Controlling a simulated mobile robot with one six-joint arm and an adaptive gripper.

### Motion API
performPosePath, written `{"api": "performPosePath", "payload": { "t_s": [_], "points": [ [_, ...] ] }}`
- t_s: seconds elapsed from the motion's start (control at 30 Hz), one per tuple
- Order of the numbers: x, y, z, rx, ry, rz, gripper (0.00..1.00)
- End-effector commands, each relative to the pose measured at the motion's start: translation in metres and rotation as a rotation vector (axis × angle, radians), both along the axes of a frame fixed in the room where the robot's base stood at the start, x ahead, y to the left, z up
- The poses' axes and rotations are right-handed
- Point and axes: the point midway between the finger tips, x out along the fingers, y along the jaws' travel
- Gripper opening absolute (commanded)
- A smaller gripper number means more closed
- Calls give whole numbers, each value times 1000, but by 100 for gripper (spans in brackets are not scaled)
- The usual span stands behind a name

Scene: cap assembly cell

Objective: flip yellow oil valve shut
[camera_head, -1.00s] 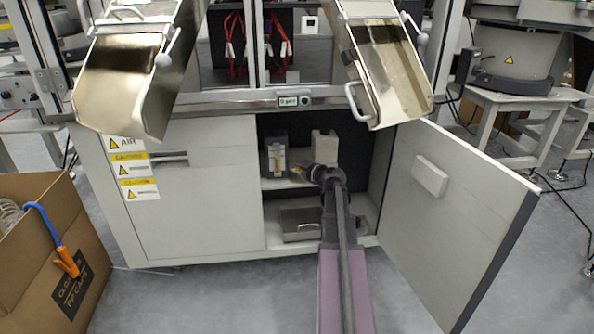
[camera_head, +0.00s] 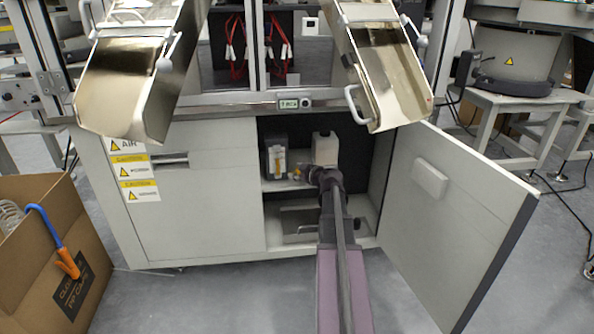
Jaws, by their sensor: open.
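The cabinet's right door stands open. On its inner shelf (camera_head: 275,185) are a clear-fronted unit (camera_head: 275,158) and a white container (camera_head: 325,148). A small yellowish spot (camera_head: 297,171) shows just left of my arm's end; it may be the yellow oil valve, but it is too small to tell its position. My gripper (camera_head: 304,174) is open, inside the cabinet opening at shelf height, close to that spot. My arm and wrist hide most of the gripper and part of the shelf, and I cannot tell whether it touches anything.
The open door (camera_head: 450,220) bounds the right side. A grey box with a handle (camera_head: 300,222) lies on the cabinet floor. Two metal chutes (camera_head: 125,85) (camera_head: 390,85) overhang the front. A cardboard box (camera_head: 30,260) stands at left.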

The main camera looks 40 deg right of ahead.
Motion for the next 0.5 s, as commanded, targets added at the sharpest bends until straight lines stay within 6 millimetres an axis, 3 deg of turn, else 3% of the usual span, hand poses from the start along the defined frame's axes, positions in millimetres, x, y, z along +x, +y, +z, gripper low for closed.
{"api": "performPosePath", "payload": {
  "t_s": [0.07,0.5],
  "points": [
    [1,2,2,-35,20,0,57],
    [-60,4,22,-39,23,-3,57]
  ]
}}
